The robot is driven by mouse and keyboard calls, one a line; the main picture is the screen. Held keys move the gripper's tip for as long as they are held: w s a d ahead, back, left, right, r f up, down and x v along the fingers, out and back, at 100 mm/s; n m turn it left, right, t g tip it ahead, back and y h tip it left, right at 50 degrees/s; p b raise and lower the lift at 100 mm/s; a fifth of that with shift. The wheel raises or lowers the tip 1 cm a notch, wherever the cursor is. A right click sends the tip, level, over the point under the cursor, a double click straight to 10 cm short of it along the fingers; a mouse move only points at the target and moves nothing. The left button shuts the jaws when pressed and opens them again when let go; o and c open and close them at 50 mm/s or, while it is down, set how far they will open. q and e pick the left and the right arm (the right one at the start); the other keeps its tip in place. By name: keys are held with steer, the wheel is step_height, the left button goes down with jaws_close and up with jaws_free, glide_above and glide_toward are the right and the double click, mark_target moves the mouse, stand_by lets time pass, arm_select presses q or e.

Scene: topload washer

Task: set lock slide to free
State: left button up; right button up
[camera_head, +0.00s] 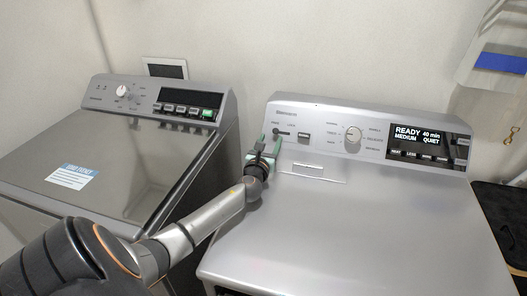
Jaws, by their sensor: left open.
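The topload washer (350,215) stands at the right, with its lid shut and a raised control panel (310,121) at the back. The lock slide (284,132) appears to be the small dark slot at the panel's left end, partly behind my gripper. The slide's exact position is too small to tell. My left gripper (269,138) is open, with its green fingers at the left end of the panel, close to the slide. I cannot tell whether a finger touches it. My right gripper is out of the picture.
The panel also has a round knob (353,134) and a lit display (418,137) reading READY, 40 min, MEDIUM, QUIET. A second grey machine (120,165) with a blue label (72,176) stands at the left. The space above the washer lid is clear to the right of my arm.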

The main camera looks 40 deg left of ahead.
arm_select(q)
steer(key=v, duration=0.8)
steer(key=shift+r, duration=0.1)
stand_by(0.3)
